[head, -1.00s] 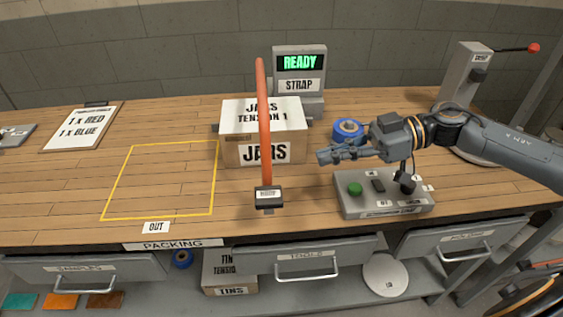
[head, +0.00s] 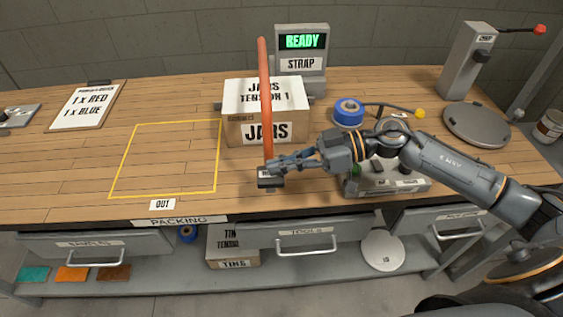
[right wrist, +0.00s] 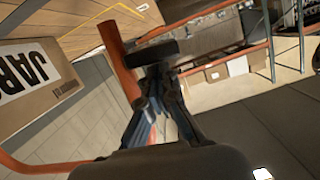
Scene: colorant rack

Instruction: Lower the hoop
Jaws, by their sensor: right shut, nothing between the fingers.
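The orange-red hoop (head: 264,90) stands upright, seen almost edge-on, in front of the JARS box (head: 246,132). A dark labelled block (head: 269,183) sits at its lower front end, near the bench's front edge. My right gripper (head: 270,166) is shut and empty, with its fingertips at this block; I cannot tell whether they touch it. In the right wrist view, the hoop's tube (right wrist: 119,62) and dark block (right wrist: 152,52) are close to the fingertips (right wrist: 157,72). My left gripper is not in view.
The strap machine (head: 302,65) behind the box reads READY. A control box (head: 400,187) lies partly under my right arm. A blue roll (head: 348,112) stands right of the JARS box. The yellow-outlined area (head: 122,160) at left is empty.

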